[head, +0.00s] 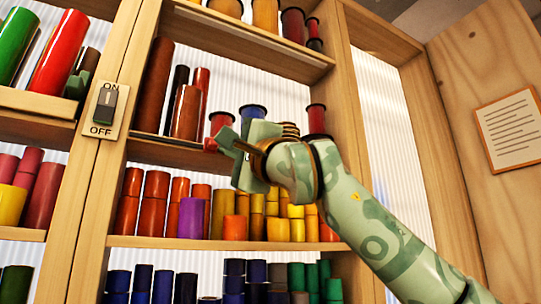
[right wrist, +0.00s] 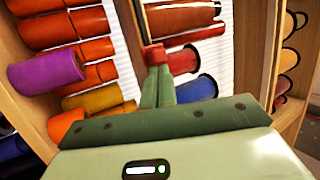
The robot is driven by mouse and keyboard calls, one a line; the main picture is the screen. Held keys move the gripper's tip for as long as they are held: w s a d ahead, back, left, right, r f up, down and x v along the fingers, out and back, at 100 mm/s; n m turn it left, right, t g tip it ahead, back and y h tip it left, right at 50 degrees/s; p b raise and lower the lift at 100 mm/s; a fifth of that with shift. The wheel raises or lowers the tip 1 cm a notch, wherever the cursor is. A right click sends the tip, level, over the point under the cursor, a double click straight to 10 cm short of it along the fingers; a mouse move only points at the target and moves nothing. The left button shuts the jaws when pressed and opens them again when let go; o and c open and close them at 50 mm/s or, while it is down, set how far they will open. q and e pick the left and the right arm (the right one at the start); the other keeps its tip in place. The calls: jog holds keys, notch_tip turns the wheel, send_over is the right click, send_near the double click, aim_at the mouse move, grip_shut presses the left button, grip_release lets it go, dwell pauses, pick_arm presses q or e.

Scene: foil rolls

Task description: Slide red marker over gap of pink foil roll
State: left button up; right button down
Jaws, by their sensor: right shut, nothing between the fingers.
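The small red marker (head: 210,144) sits at the front edge of the middle shelf in the head view. It also shows at my fingertips in the right wrist view (right wrist: 153,54). My right gripper (head: 227,140) is shut and empty, its tips right beside the marker; I cannot tell whether they touch. A pinkish-red roll (head: 220,122) stands on the shelf just behind the marker. A purple roll (head: 192,218) sticks out of the shelf below. I cannot tell which one is the pink foil roll, and I see no clear gap.
Wooden shelves hold many coloured rolls. Brown rolls (head: 185,110) stand left of the marker, a blue roll (head: 252,115) right of it, partly hidden by my gripper. An ON/OFF switch (head: 106,106) is on the left upright. A paper notice (head: 510,126) hangs on the right panel.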

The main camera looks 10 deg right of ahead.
jog(key=shift+s+a, duration=0.1)
jog(key=shift+a, duration=0.25)
dwell(0.3)
jog(key=shift+s+a+b, duration=0.25)
jog(key=shift+s+a, duration=0.2)
jog(key=shift+a, duration=0.6)
jog(key=shift+s+a+b, duration=0.3)
jog(key=shift+s+a, duration=0.15)
jog(key=shift+a, duration=0.65)
jog(key=shift+s+a+b, duration=0.25)
jog(key=shift+s+a, duration=0.2)
jog(key=shift+a, duration=0.75)
jog(key=shift+s+a, duration=0.4)
jog(key=shift+a, duration=0.55)
jog(key=shift+d, duration=0.2)
